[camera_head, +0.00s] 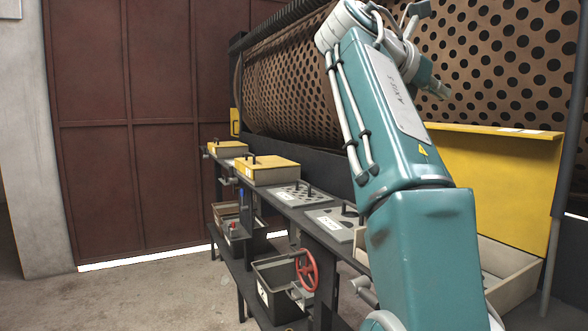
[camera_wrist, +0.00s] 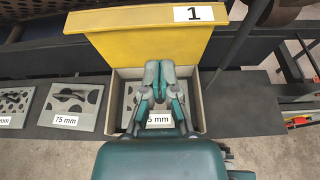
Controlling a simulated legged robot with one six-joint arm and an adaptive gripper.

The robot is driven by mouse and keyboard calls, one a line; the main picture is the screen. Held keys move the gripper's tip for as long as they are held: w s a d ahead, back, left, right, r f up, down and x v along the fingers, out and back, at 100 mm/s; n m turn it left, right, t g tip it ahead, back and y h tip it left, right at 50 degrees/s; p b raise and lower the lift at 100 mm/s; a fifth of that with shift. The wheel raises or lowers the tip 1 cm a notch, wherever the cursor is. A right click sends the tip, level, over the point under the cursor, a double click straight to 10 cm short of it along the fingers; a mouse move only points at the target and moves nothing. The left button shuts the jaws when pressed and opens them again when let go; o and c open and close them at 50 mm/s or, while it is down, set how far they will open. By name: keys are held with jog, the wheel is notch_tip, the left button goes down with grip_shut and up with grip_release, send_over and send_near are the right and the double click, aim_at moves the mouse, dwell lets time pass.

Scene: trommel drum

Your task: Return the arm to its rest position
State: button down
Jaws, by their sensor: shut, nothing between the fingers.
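My teal arm rises through the right half of the head view, its upper link upright and its wrist bent over at the top. My gripper (camera_head: 440,90) points down and right in front of the perforated drum. In the wrist view my gripper (camera_wrist: 159,72) is shut and empty, its two fingertips together. From that view it overlaps a box (camera_wrist: 200,100) with its yellow lid (camera_wrist: 140,45) standing open. A grey plate (camera_wrist: 132,92) with a partly hidden "mm" label lies inside the box.
The perforated drum (camera_head: 290,85) lies behind a dark bench. Yellow-lidded boxes (camera_head: 268,168), sieve plates (camera_head: 290,194), a red handwheel (camera_head: 307,270) and a dark bin (camera_head: 272,285) line it. A 75 mm plate (camera_wrist: 75,103) lies left of the open box. The floor (camera_head: 150,295) at left is clear.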

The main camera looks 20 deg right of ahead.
jog(key=w+a+f+m+t+y, duration=0.1)
jog(key=a+f+m+t+y, duration=0.2)
jog(key=a+f, duration=0.45)
jog(key=a+f+m+t+y, duration=0.2)
jog(key=a+f+m+y, duration=0.15)
jog(key=f, duration=0.75)
jog(key=s+a+f+m+y, duration=0.2)
jog(key=s+a+f+m, duration=0.2)
jog(key=f, duration=0.5)
jog(key=s+a+f+m+y, duration=0.3)
jog(key=a+f, duration=0.3)
jog(key=f, duration=0.3)
jog(key=s+a+f+m+y, duration=0.3)
jog(key=s+a+f+m, duration=0.1)
jog(key=f, duration=0.6)
jog(key=shift+s+a+m, duration=0.4)
jog(key=shift+s+m, duration=0.35)
jog(key=shift+s, duration=0.3)
